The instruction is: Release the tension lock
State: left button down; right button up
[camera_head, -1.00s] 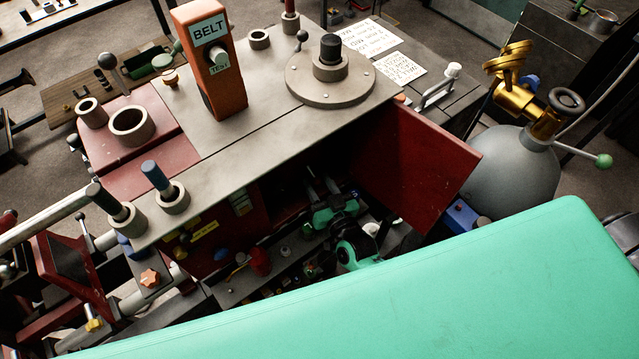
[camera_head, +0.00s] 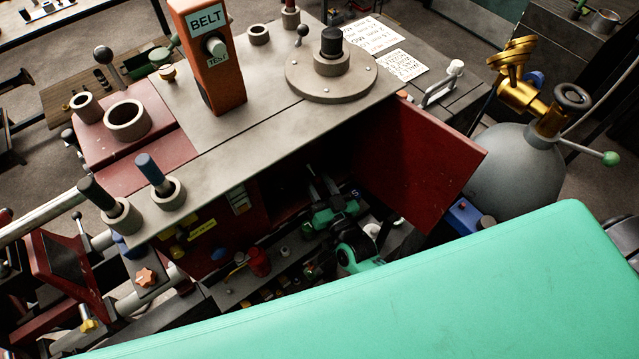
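The grey-topped machine has an open bay below its top, with a red door (camera_head: 425,160) swung out to the right. My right gripper (camera_head: 322,182), with a teal and black body, is inside the dark bay. Its two dark fingers point up and away and look apart, with nothing visible between them. I cannot single out the tension lock: the bay is dark, and my arm covers part of it. My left gripper is not in view.
A red knob (camera_head: 259,262) and other small fittings crowd the bay's lower ledge, left of my gripper. An orange BELT test box (camera_head: 211,75) stands on the machine top. A grey tank (camera_head: 515,175) with brass fittings stands right of the door.

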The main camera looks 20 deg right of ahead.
jog(key=shift+s, duration=0.1)
jog(key=shift+s+f, duration=0.1)
jog(key=shift+s, duration=0.15)
jog(key=shift+s+d+f+b, duration=0.1)
jog(key=shift+s+d+b, duration=0.35)
jog(key=shift+s, duration=1.7)
jog(key=shift+s+d+f+b, duration=0.2)
jog(key=shift+s+b, duration=0.6)
jog(key=shift+s, duration=1.4)
jog(key=shift+s+d+f+b, duration=0.1)
jog(key=shift+s+d+b, duration=0.35)
jog(key=shift+s, duration=1.7)
jog(key=shift+w+a, duration=0.1)
jog(key=shift+a, duration=0.1)
